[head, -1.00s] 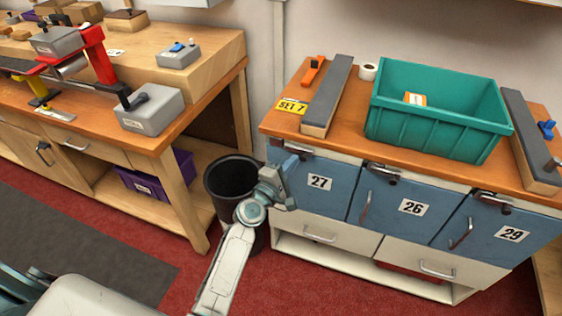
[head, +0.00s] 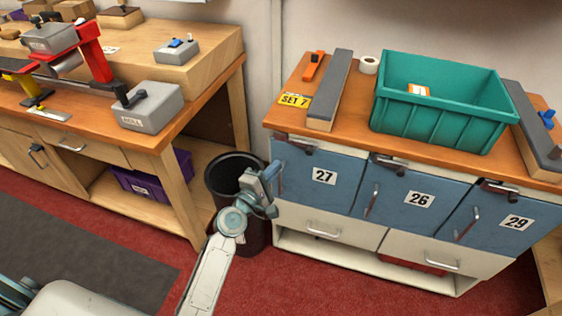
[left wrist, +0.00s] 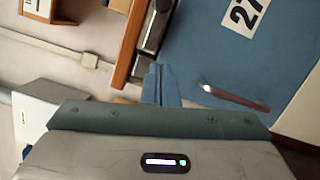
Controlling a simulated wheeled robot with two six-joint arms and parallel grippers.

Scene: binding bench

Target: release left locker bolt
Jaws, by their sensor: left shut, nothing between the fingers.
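The left locker is the blue door numbered 27 (head: 323,190), and it is shut. Its dark metal bolt (head: 296,147) sits at the top left of the door, under the bench top. The bolt also shows in the left wrist view (left wrist: 155,28) as a grey and black bar; I cannot tell whether it is thrown or drawn. My left gripper (head: 274,171) is just left of and below the bolt, in front of the door's left edge. In the left wrist view its blue fingers (left wrist: 161,80) are together and empty, apart from the bolt and the door handle (left wrist: 232,97).
Lockers 26 (head: 415,197) and 29 (head: 510,222) stand to the right. A green bin (head: 440,125) and grey-topped blocks lie on the bench top. A black waste bin (head: 222,190) stands close behind my left gripper, beside the wooden workbench (head: 195,130). Red floor is clear in front.

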